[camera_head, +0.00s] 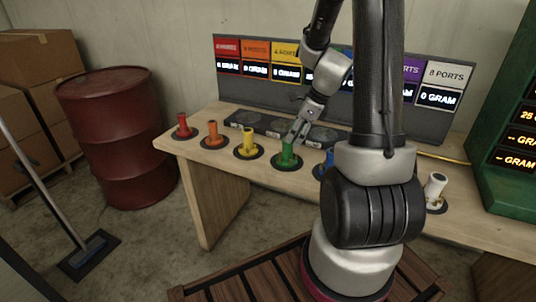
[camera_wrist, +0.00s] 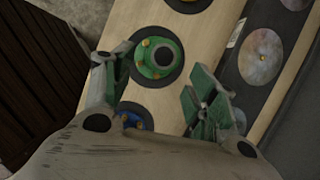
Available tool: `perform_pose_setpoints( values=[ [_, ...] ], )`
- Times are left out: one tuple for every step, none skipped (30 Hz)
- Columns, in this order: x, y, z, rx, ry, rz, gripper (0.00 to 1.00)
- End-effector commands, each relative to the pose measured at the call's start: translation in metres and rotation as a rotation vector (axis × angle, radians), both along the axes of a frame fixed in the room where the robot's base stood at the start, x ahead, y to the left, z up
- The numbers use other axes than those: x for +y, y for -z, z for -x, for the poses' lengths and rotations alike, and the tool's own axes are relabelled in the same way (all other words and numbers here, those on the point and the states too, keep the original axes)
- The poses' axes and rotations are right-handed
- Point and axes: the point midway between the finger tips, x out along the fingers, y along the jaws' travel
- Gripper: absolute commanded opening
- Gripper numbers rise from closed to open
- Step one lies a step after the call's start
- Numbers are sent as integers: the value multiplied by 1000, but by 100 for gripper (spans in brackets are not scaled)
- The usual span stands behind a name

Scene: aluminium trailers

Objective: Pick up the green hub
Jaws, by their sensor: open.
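The green hub (camera_head: 287,155) stands upright on a round black pad on the wooden table, in the middle of a row of coloured hubs. In the wrist view the green hub (camera_wrist: 159,57) shows from above, with a round opening and small orange bolts on its flange. My gripper (camera_head: 298,133) is just above and beside the hub's top in the head view. In the wrist view my gripper (camera_wrist: 163,80) is open, one finger to each side, with the hub beyond and roughly between the fingertips. Nothing is between the fingers.
Red (camera_head: 182,126), orange (camera_head: 212,134) and yellow (camera_head: 247,143) hubs stand to the left. A blue hub (camera_head: 328,162), partly hidden by my arm, and a white hub (camera_head: 434,190) are to the right. A display board (camera_head: 228,87) stands behind. A red barrel (camera_head: 112,135) stands left of the table.

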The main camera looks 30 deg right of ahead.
Motion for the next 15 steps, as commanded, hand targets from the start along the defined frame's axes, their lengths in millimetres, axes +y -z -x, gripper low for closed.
perform_pose_setpoints(
  values=[
    [-1,0,-1,6,52,-12,58],
    [-1,0,-2,10,79,-18,58],
    [-2,0,-2,16,108,-23,58],
    [-2,1,-3,19,123,-27,58],
    [-2,3,-3,23,135,-30,58],
    [-1,6,-4,26,143,-34,58],
    [0,9,-4,29,145,-36,58],
    [1,12,-5,29,146,-36,58],
    [2,16,-7,29,146,-36,58],
    [3,20,-8,29,145,-35,58],
    [4,24,-9,29,145,-35,58],
    [6,28,-10,29,145,-35,58],
    [7,31,-11,29,143,-35,58],
    [9,35,-12,30,143,-35,58],
    [11,41,-13,30,143,-35,58]
  ],
)
